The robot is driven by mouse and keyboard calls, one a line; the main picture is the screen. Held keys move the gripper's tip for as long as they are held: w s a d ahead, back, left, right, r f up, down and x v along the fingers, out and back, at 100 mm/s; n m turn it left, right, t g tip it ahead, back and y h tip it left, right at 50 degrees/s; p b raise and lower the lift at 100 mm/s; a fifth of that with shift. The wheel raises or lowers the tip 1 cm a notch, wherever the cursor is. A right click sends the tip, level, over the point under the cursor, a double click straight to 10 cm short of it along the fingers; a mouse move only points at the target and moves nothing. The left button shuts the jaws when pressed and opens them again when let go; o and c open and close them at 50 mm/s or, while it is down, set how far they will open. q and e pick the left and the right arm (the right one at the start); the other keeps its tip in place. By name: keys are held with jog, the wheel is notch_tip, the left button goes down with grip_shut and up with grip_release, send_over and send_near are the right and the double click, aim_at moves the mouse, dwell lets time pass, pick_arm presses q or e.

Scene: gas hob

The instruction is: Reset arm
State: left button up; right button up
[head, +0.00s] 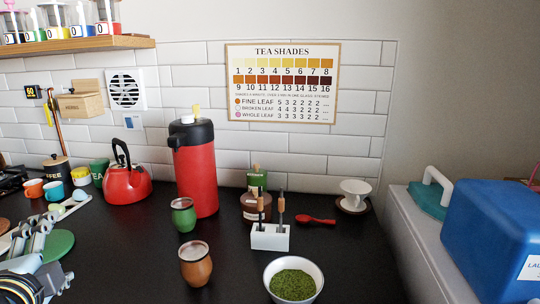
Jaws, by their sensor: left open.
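My left gripper (52,280) is at the bottom left corner, low over the dark worktop, partly cut off by the picture edge. Its jaws are open, and I see nothing held between them. It is left of the brown gourd cup (196,264) and apart from it. My right gripper is out of view.
A red flask (196,170), red kettle (127,183), green cup (183,214), white holder (269,237) and bowl of green leaves (293,281) stand on the worktop (120,245). A blue box (495,235) is at right. Grey items (27,238) crowd beside the gripper.

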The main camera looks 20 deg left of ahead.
pick_arm(q)
jog(key=s+d+f+n+g+h, duration=0.4)
jog(key=s+d, duration=0.2)
jog(key=d, duration=0.3)
jog(key=s+d+f+n+g+h, duration=0.4)
jog(key=s+d+g+h, duration=0.15)
jog(key=d, duration=0.35)
notch_tip(320, 180, down, 25)
jog(key=s+a+b, duration=0.1)
jog(key=s+a, duration=0.1)
jog(key=a, duration=0.1)
jog(key=s+a+f+g+b, duration=0.1)
jog(key=s+f, duration=1.7)
jog(key=s, duration=0.1)
jog(key=shift+s+f+n+g+y, duration=0.15)
jog(key=shift+f+n+g+y, duration=0.05)
jog(key=shift+n+g+y, duration=0.2)
